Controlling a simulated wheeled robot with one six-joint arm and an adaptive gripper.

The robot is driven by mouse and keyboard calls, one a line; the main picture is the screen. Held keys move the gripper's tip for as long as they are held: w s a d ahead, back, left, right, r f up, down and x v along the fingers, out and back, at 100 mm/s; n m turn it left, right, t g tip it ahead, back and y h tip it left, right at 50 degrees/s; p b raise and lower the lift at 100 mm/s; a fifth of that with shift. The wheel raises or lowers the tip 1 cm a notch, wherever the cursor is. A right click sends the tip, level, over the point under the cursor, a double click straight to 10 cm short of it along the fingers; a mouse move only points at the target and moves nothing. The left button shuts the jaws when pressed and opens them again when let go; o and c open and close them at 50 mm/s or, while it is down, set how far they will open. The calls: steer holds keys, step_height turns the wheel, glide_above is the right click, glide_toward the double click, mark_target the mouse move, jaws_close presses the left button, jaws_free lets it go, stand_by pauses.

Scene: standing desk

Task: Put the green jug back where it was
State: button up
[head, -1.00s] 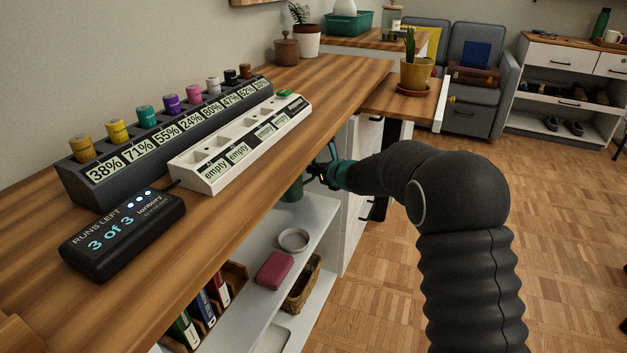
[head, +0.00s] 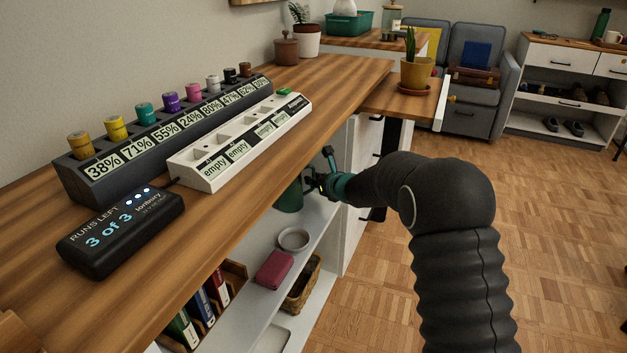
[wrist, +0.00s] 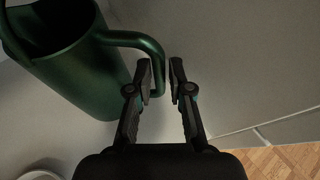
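The green jug (head: 289,196) is under the desk top, over the white shelf, with its upper part hidden by the desk edge in the head view. In the wrist view the jug (wrist: 85,70) is large at the upper left, its open mouth at the top and its handle reaching right. In the head view my gripper (head: 318,178) is just right of the jug. Whether the jug's base touches the shelf I cannot tell.
A grey round dish (head: 294,239) lies on the shelf (head: 312,228) in front of the jug. A dark red box (head: 274,269), a wicker basket (head: 302,288) and binders (head: 205,305) are nearer. The desk top (head: 225,245) overhangs the shelf. A white cabinet (head: 362,160) stands behind.

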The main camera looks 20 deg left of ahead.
steer(key=shift+r+p, duration=0.25)
steer(key=shift+p, duration=0.05)
steer(key=shift+s+d, duration=0.2)
steer(key=shift+d, duration=0.1)
steer(key=b+v, duration=0.1)
steer(key=v, duration=1)
steer(key=shift+b, duration=0.3)
steer(key=shift+s+r, duration=0.1)
